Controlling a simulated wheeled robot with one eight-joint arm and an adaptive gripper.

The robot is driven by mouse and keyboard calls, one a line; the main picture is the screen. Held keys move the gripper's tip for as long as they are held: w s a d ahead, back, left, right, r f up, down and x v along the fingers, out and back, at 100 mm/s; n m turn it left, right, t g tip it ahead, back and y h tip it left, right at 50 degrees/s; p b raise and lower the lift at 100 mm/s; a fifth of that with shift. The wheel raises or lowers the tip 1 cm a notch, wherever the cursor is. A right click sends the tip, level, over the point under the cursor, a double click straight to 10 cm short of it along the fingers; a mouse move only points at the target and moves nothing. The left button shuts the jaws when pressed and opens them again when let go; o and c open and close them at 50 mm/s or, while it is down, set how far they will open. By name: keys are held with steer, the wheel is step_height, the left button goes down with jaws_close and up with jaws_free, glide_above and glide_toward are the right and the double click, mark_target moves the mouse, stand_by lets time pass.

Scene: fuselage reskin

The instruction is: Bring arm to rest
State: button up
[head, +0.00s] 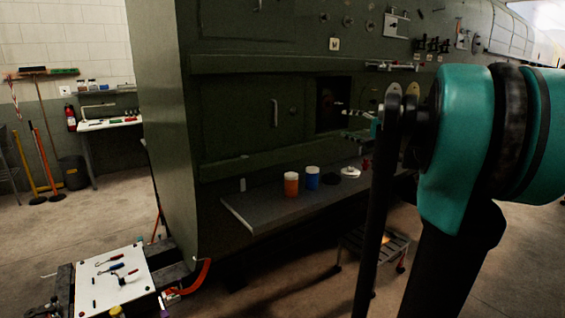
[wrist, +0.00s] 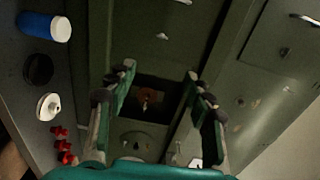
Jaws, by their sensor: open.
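My gripper (wrist: 160,72) is open, with its two teal and black fingers spread apart and nothing between them. In the wrist view it faces the dark green fuselage panel (wrist: 225,60), with a dark square opening (wrist: 165,92) beyond the fingers. My teal arm fills the right of the head view, in front of the fuselage side (head: 235,110). A small part of the gripper shows there beside the square opening (head: 326,105); the arm hides most of it.
A grey shelf (head: 245,208) along the fuselage holds an orange jar (head: 291,185), a blue jar (head: 313,178), a black disc (head: 330,182), a white lid (head: 350,172) and red pieces (wrist: 62,145). A white tool board (head: 112,280) stands lower left. A step stool (head: 378,248) stands below the shelf.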

steer(key=s+a+f+n+g+h, duration=0.1)
steer(key=s+a+f+n+g, duration=0.35)
steer(key=f, duration=0.75)
steer(key=s+a+f+n+g+h, duration=0.1)
steer(key=s+a+f+g+h, duration=0.1)
steer(key=s+a+f, duration=0.55)
steer(key=s+d+f+n+g+h, duration=0.2)
steer(key=s+d+f+h, duration=0.1)
steer(key=s+f, duration=0.6)
steer(key=s+d+f+n+g+h, duration=0.1)
steer(key=s+d+f+n+h, duration=0.2)
steer(key=s+f, duration=0.7)
step_height(320, 180, down, 4)
steer(key=d+h, duration=0.1)
steer(key=d, duration=0.1)
steer(key=shift+d+r+g, duration=0.15)
steer(key=shift+d+g, duration=0.2)
steer(key=shift+d, duration=0.05)
